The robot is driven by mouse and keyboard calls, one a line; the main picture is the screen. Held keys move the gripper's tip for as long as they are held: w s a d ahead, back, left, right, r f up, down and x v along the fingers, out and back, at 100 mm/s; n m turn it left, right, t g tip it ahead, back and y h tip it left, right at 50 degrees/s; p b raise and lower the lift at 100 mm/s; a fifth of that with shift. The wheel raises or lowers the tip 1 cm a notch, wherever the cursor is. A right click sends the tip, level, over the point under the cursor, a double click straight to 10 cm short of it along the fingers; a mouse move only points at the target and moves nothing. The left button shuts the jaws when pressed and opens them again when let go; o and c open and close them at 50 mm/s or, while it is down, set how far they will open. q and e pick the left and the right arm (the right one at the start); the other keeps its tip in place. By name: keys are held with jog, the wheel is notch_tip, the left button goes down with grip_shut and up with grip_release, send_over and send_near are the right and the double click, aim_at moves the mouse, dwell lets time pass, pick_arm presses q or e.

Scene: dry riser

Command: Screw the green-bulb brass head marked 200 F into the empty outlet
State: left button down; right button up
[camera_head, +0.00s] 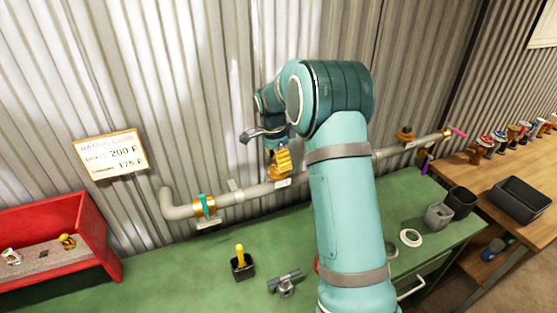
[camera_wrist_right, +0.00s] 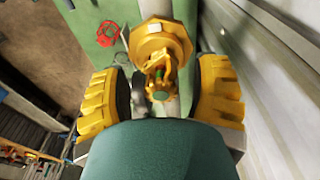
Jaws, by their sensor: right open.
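My right gripper (camera_head: 274,150) is open, high against the grey pipe (camera_head: 248,192) on the corrugated wall. In the right wrist view, its two yellow pads (camera_wrist_right: 158,95) stand apart on either side of a small brass head (camera_wrist_right: 157,66) with a bit of green at its middle. The head lies in front of a wide brass fitting (camera_wrist_right: 160,38). I cannot tell whether it is threaded in, and no 200 F mark is legible. A brass outlet with a teal part (camera_head: 205,205) is on the pipe at left. Another brass fitting (camera_head: 405,134) is at right. My left gripper is out of view.
A rating card (camera_head: 111,155) reads 200 F and 175 F. A red tray (camera_head: 75,240) holds small heads. The green bench (camera_head: 190,278) carries a black cup with a yellow item (camera_head: 242,262), a grey clamp-like tool (camera_head: 285,281) and a white ring (camera_head: 410,238).

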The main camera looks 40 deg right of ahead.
jog(key=n, duration=0.6)
jog(key=shift+t, duration=0.3)
grip_shut()
jog(key=m, duration=0.4)
jog(key=shift+f, duration=0.1)
jog(key=shift+m+g, duration=0.4)
jog(key=shift+m, duration=0.3)
